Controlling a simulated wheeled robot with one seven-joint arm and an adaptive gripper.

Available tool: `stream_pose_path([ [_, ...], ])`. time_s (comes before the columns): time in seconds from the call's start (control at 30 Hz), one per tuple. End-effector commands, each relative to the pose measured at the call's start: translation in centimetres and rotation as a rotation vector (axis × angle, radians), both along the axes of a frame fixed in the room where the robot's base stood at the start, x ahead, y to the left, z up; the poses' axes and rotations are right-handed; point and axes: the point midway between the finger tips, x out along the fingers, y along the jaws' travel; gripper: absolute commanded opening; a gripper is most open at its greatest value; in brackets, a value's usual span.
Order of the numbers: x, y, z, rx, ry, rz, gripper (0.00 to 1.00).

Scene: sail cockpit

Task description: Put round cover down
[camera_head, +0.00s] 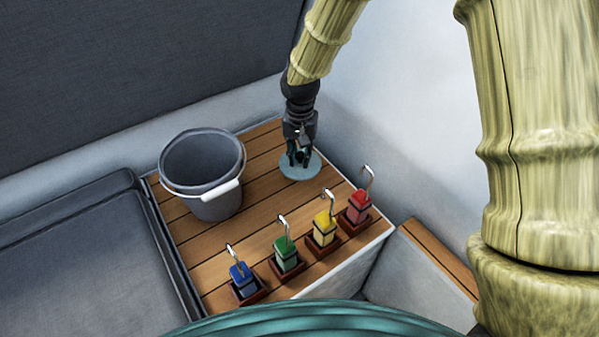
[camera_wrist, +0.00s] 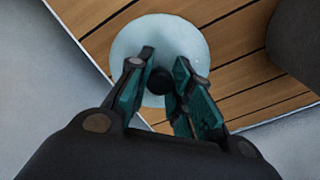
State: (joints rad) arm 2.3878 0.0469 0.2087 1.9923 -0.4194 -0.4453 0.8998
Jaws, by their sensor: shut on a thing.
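The round cover (camera_head: 291,171) is a pale blue-grey disc with a dark knob in its middle. In the head view it is at the back right of the wooden slatted top, on or just above the wood; I cannot tell which. My gripper (camera_head: 299,158) points down over it, shut on the knob. In the wrist view the cover (camera_wrist: 130,43) lies beyond the fingers, and my gripper (camera_wrist: 160,82) has its teal fingers on either side of the dark knob. The fingers hide part of the disc.
A grey bucket (camera_head: 215,205) with a white handle grip stands left of the cover. Blue (camera_head: 242,275), green (camera_head: 285,251), yellow (camera_head: 323,228) and red (camera_head: 359,206) blocks with metal hooks sit in brown holders along the front edge. A pale wall rises behind.

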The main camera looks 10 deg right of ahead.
Motion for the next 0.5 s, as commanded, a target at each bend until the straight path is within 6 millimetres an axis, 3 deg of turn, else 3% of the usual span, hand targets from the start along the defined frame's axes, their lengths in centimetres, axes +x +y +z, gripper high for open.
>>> stream_pose_path([
  [0.1,0.0,0.0,-1.9,0.000,0.000,0.000,0.00],
  [0.5,-0.1,0.0,-5.8,-0.001,0.001,0.000,0.00],
])
